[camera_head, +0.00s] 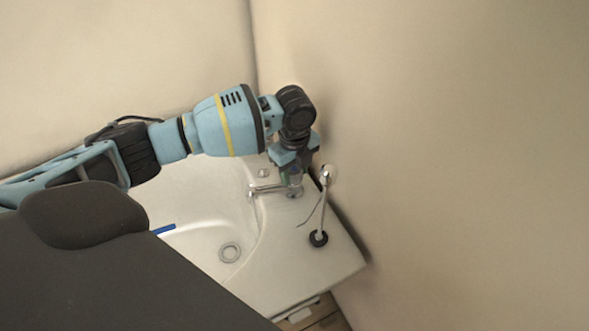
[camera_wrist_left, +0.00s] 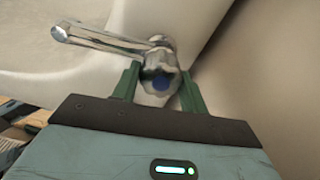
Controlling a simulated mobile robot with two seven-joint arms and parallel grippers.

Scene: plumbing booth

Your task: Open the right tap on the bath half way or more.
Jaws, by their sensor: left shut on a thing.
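The white bath (camera_head: 285,262) stands in the corner, with a chrome tap body and spout (camera_head: 266,189) at its far right end. My left gripper (camera_head: 293,178) reaches down onto the tap from above. In the left wrist view its two green fingers (camera_wrist_left: 160,74) lie on either side of a chrome tap knob (camera_wrist_left: 158,97) with a dark blue cap, and are shut on it. The chrome spout (camera_wrist_left: 90,37) extends to the upper left there. The gripper partly hides the tap in the head view, and I cannot tell how far the knob is turned.
A chrome hand shower (camera_head: 327,176) on a thin stem with a black base (camera_head: 318,238) stands close right of the gripper. The beige wall (camera_head: 430,150) is near on the right.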

